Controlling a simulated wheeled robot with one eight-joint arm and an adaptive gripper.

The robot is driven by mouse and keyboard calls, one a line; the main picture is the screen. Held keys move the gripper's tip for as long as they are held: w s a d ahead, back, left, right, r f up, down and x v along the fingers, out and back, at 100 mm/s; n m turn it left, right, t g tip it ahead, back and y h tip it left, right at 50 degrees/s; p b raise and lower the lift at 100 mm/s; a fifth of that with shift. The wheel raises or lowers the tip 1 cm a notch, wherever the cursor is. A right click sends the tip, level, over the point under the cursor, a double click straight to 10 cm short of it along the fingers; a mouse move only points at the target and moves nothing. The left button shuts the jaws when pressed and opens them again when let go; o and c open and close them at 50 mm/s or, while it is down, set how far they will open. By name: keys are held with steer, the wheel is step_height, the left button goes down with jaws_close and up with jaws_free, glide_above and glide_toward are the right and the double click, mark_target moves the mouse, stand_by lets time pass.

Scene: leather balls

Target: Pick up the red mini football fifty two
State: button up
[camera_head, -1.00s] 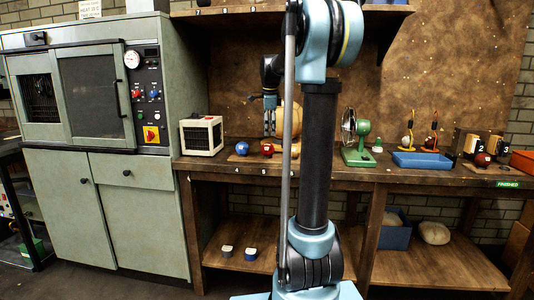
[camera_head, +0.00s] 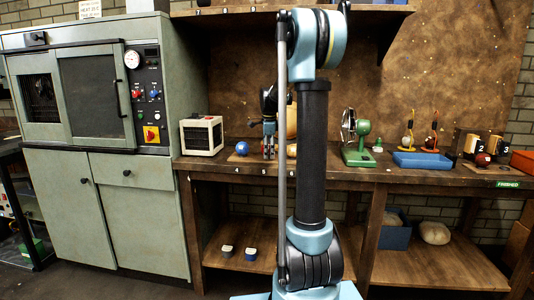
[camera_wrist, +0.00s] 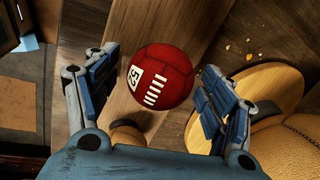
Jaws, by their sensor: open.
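The red mini football (camera_wrist: 160,78) shows in the wrist view with a white "52" label and white lacing. It rests on a wooden board (camera_wrist: 112,70) on the bench. My gripper (camera_wrist: 157,95) is open, with one blue-padded finger on each side of the ball and visible gaps to both. In the head view my gripper (camera_head: 269,148) is low over the bench, near the "5" mark, and hides the red ball there.
A blue ball (camera_head: 242,148) stands just left of my gripper. A tan rounded form (camera_wrist: 295,145) on a yellow wooden disc lies close to the right finger. A white heater box (camera_head: 202,136) is further left and a green fan (camera_head: 358,138) to the right.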

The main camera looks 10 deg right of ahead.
steer(key=shift+f, duration=0.15)
steer(key=c, duration=1.2)
